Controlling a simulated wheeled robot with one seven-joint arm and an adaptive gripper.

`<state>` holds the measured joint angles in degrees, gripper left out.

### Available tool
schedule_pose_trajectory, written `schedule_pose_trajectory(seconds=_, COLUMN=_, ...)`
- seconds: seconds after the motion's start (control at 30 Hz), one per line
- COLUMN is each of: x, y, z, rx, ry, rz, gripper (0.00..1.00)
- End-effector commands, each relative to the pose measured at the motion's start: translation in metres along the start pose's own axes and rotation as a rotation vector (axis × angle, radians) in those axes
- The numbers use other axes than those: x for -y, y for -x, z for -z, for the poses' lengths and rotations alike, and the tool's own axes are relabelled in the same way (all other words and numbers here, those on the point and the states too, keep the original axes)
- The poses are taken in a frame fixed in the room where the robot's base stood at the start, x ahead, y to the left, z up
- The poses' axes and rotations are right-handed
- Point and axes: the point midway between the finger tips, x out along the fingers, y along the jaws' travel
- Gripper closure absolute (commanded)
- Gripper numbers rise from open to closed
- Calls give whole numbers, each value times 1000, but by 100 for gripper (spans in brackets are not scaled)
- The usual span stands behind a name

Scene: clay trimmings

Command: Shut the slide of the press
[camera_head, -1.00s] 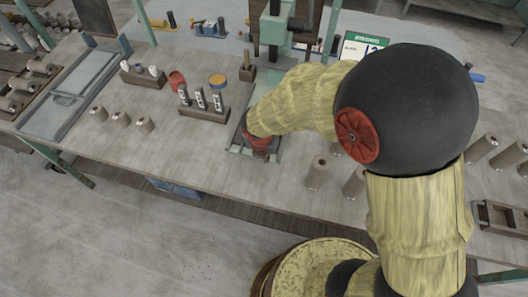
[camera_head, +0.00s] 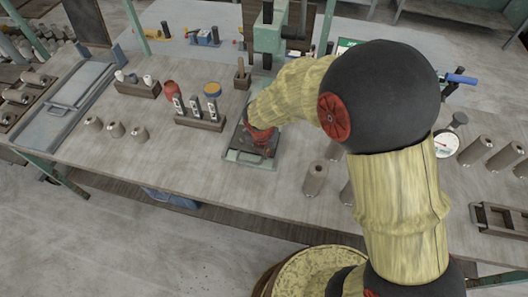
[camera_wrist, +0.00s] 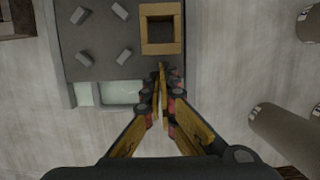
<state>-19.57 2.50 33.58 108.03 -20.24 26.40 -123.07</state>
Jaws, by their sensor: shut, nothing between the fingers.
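The press (camera_head: 268,40) is a pale green upright machine at the back middle of the bench. Its slide (camera_head: 237,143) is a dark plate with a pale green front edge, standing out toward the front of the bench. In the wrist view the slide (camera_wrist: 92,55) carries several small grey blocks and a square wooden frame (camera_wrist: 161,28). Contact cannot be told. In the head view my wrist hides part of the slide.
Grey cylinders (camera_head: 314,179) stand close to the right of the slide. A dial gauge (camera_head: 446,146) stands at the right. Bare bench lies in front of the slide.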

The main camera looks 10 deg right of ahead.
Motion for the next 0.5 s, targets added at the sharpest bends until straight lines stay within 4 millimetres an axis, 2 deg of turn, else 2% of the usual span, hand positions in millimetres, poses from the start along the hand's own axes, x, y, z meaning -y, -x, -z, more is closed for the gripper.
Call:
schedule_pose_trajectory(seconds=0.17, x=1, y=-2, z=-31, rx=-1, ry=-3, rz=2, gripper=100)
schedule_pose_trajectory(seconds=0.5, x=1, y=-19, z=-102, rx=0, ry=-3, rz=2, gripper=100)
